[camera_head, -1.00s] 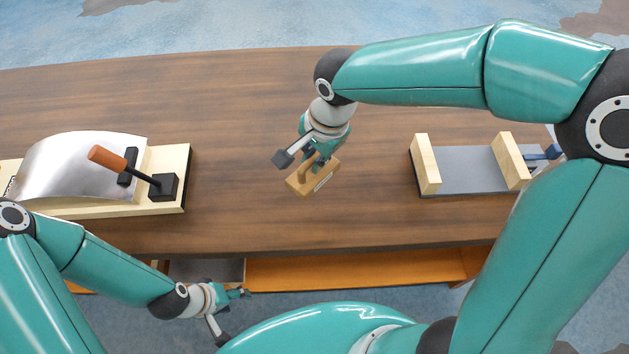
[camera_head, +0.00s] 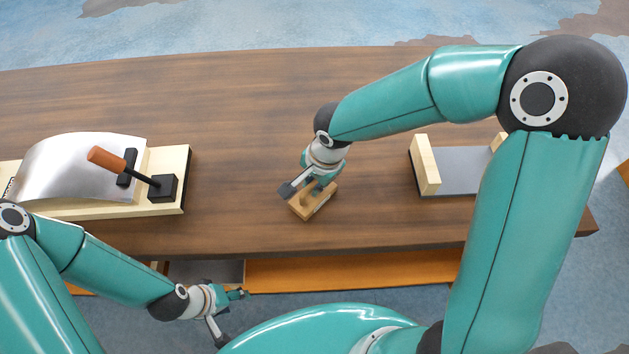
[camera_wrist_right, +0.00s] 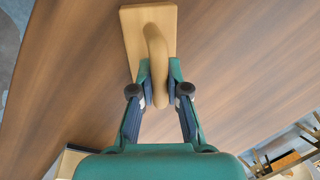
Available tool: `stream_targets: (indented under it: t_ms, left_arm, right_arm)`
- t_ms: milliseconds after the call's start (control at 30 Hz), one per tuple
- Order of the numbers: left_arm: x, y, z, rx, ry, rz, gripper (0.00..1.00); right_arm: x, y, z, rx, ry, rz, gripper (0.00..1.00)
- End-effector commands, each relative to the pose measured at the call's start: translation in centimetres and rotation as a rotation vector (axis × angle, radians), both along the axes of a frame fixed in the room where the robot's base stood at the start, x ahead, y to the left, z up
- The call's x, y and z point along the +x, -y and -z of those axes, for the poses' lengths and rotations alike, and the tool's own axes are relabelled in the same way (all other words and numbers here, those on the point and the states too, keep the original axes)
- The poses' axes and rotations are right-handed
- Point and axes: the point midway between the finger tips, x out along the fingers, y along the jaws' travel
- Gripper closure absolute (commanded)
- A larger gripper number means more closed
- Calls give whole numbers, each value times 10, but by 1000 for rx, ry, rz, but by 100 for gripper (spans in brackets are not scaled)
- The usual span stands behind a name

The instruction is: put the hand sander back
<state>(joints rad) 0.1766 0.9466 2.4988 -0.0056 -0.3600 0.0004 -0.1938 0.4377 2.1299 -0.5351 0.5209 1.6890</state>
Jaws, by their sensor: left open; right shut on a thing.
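The hand sander (camera_head: 314,204) is a small wooden block with a curved wooden handle. It is at the middle of the table in the head view, near the front edge. My right gripper (camera_head: 316,186) is shut on its handle from above. The right wrist view shows the sander (camera_wrist_right: 134,40) with the handle between the fingers of my right gripper (camera_wrist_right: 160,92). I cannot tell whether the block touches the tabletop. My left gripper (camera_head: 236,302) is open and empty, low in front of the table.
A curved metal sheet (camera_head: 75,168) with an orange-handled lever (camera_head: 108,158) sits on a wooden base at the left. A grey-bedded fixture with wooden end blocks (camera_head: 425,165) stands at the right, partly hidden by my right arm. The wooden table (camera_head: 240,110) is clear around the sander.

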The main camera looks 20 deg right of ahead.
Motion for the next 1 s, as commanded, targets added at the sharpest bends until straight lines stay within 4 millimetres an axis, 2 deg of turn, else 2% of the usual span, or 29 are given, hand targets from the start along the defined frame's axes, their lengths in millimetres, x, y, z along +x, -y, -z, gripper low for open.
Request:
stream_targets:
  t_ms: [67, 100, 233, 667, 767, 1000]
  left_arm:
    - [0, 0, 4, 0, 0, 0, 43]
    - [0, 0, 3, 0, 0, 0, 43]
    - [0, 0, 2, 0, 0, 0, 43]
    - [0, 0, -1, 0, 0, 0, 43]
    - [0, 0, -1, 0, 0, 0, 43]
    - [0, 0, -2, 0, 0, 0, 43]
  right_arm:
    - [0, 0, 3, 0, 1, 0, 100]
    - [0, 0, 2, 0, 1, 0, 82]
    - [0, 0, 1, 0, 0, -1, 61]
    - [0, 0, -4, 0, 2, -1, 60]
    - [-1, 1, -16, 0, 4, 1, 60]
    - [-8, 6, -62, 3, 7, 0, 60]
